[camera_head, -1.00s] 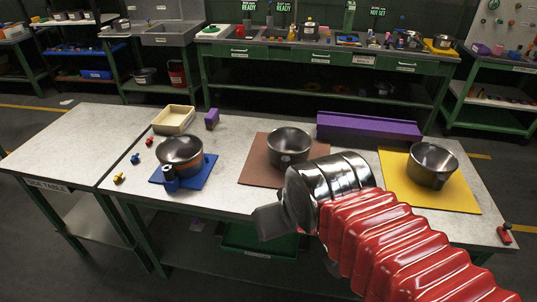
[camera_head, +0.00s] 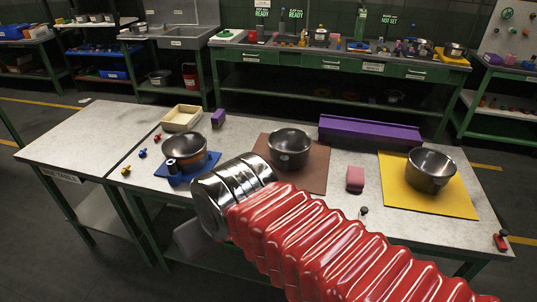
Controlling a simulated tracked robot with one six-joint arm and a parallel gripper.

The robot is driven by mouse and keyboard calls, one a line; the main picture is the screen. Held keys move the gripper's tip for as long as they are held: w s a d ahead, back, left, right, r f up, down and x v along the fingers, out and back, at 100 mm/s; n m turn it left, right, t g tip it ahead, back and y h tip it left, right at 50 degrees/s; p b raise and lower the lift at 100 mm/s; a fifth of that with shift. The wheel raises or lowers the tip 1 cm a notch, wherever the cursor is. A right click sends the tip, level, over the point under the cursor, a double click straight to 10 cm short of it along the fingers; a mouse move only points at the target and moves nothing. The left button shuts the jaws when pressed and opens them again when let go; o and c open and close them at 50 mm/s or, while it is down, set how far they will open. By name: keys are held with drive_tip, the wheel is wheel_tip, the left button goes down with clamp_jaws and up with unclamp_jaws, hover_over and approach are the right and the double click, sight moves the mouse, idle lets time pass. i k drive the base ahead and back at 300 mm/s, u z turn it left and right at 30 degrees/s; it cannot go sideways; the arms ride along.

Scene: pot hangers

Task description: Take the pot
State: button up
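Three metal pots stand upright on the table. One pot (camera_head: 184,147) is on a blue mat (camera_head: 212,159) at the left, with a small dark cylinder (camera_head: 172,166) at its front. A second pot (camera_head: 289,146) is on a brown mat (camera_head: 318,180) in the middle. A third pot (camera_head: 430,172) is on a yellow mat (camera_head: 455,203) at the right. My arm reaches in from the lower right. My gripper (camera_head: 192,238) shows only as a grey part by the table's front edge, below the blue mat. Its fingers are mostly hidden, and I see no pot in it.
A cream tray (camera_head: 182,119) and a purple block (camera_head: 218,117) stand behind the blue mat. A long purple block (camera_head: 370,130) lies along the back edge. A pink block (camera_head: 355,179) sits between the brown and yellow mats. Small coloured pieces lie left and at the right corner.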

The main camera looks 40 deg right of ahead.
sight(290, 149)
drive_tip(key=u, duration=0.55)
drive_tip(key=k, duration=1.75)
drive_tip(key=z, duration=0.7)
drive_tip(key=i, duration=1)
drive_tip(key=z, duration=0.05)
